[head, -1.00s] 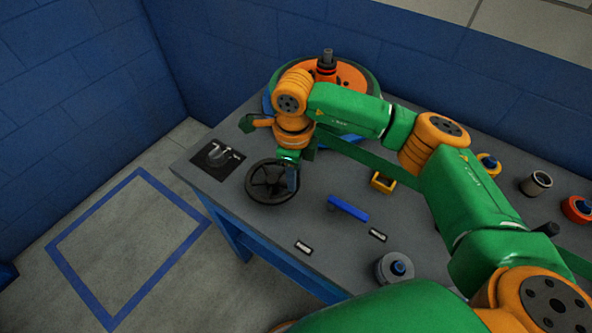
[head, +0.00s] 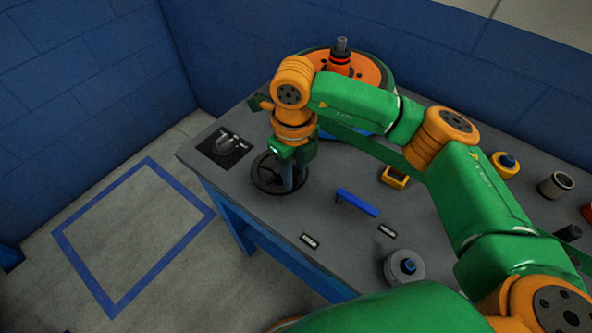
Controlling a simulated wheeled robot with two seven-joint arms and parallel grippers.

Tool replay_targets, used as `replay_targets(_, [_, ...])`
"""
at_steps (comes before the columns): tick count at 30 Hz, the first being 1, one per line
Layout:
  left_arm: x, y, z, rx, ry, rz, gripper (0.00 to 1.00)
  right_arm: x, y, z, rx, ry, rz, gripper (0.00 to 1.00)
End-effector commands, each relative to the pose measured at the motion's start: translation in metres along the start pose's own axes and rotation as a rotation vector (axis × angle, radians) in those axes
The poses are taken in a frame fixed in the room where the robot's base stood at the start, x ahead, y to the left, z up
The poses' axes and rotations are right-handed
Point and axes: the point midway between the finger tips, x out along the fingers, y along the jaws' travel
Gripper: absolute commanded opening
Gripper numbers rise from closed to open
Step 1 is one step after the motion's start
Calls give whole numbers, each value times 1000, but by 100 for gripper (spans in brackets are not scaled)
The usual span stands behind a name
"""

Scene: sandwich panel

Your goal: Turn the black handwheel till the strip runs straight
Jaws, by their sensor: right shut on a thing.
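The black handwheel (head: 264,180) lies flat near the left front edge of the grey table. My right gripper (head: 287,186) points down at the wheel's right side and is shut on it, covering part of the wheel. The dark green strip (head: 366,150) runs from behind my right wrist rightward across the table; my forearm hides much of it. Whether it runs straight cannot be told. My left gripper is out of view.
An orange reel (head: 368,70) with an upright post stands at the back. A blue bar (head: 357,202), a yellow block (head: 395,177), a grey roller (head: 404,267) and a cup (head: 556,185) sit on the table (head: 330,260). A black plate (head: 222,147) lies at the left corner.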

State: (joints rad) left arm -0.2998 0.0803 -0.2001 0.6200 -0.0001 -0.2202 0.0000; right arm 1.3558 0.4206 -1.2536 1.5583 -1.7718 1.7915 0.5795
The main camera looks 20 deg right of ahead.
Motion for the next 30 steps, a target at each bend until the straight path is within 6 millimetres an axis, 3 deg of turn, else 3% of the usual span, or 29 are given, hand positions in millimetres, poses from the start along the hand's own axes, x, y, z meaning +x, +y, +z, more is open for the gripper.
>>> replay_targets(9, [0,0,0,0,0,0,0,1,1,0,-2,2,4,0])
replay_targets(10, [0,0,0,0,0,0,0,1,1,0,-2,2,3,36])
replay_targets(12, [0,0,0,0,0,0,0,0,1,0,-2,1,3,55])
replay_targets(13, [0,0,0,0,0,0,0,0,1,0,-2,1,2,58])
replay_targets(23, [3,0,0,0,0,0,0,-6,0,1,0,-2,-1,58])
replay_targets(30, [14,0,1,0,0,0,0,-55,0,1,-1,-3,-1,58])
